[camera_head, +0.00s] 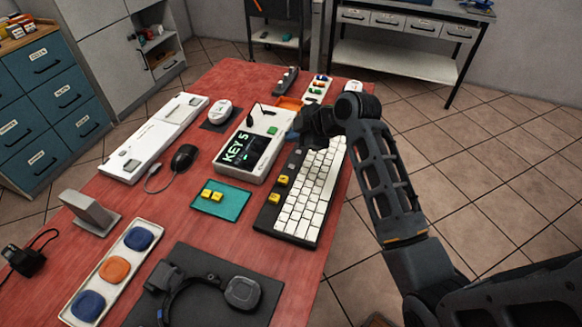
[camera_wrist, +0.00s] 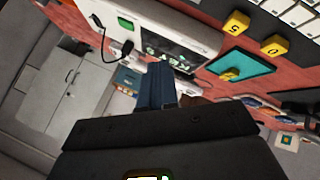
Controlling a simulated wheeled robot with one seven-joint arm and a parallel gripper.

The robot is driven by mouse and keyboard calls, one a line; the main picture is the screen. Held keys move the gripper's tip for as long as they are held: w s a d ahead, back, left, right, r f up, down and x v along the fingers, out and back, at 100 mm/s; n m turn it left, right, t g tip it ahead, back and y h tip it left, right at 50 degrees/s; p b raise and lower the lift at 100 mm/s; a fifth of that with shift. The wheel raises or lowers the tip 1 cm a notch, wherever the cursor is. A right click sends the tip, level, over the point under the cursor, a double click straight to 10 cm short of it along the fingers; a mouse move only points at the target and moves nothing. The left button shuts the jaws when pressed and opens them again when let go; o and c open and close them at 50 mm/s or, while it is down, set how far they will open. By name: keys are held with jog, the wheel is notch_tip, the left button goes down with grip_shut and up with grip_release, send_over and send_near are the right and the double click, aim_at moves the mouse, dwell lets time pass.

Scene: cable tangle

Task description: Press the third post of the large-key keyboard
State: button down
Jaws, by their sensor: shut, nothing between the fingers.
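The keyboard (camera_head: 308,195) with white keys lies at the right edge of the red table. Along its left side runs a dark strip with two yellow keycaps (camera_head: 278,189) and dark post-like spots (camera_head: 291,165) farther up; I cannot make out each post. It also shows at the top right of the wrist view (camera_wrist: 305,12). A white console (camera_head: 255,145) beside it displays "KEY 5". My gripper (camera_head: 294,135) is shut and empty, near the keyboard's far end and the console. Its fingers also show in the wrist view (camera_wrist: 160,85).
A long white device (camera_head: 155,138), white mouse (camera_head: 220,110) and black mouse (camera_head: 184,158) lie left. A tray of coloured discs (camera_head: 113,270) and headphones (camera_head: 205,290) lie in front. An orange tray (camera_head: 289,103) is behind the console. Bare red table lies between them.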

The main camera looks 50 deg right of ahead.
aim_at(294, 169)
jog(key=shift+f+b, duration=2.8)
jog(key=shift+f, duration=1.15)
jog(key=shift+f, duration=0.1)
jog(key=shift+f, duration=0.3)
jog(key=shift+f+b, duration=0.35)
jog(key=shift+b, duration=0.2)
jog(key=shift+r, duration=0.15)
jog(key=shift+r+p, duration=0.65)
jog(key=shift+r, duration=0.1)
notch_tip(294, 169, up, 5)
jog(key=p, duration=0.4)
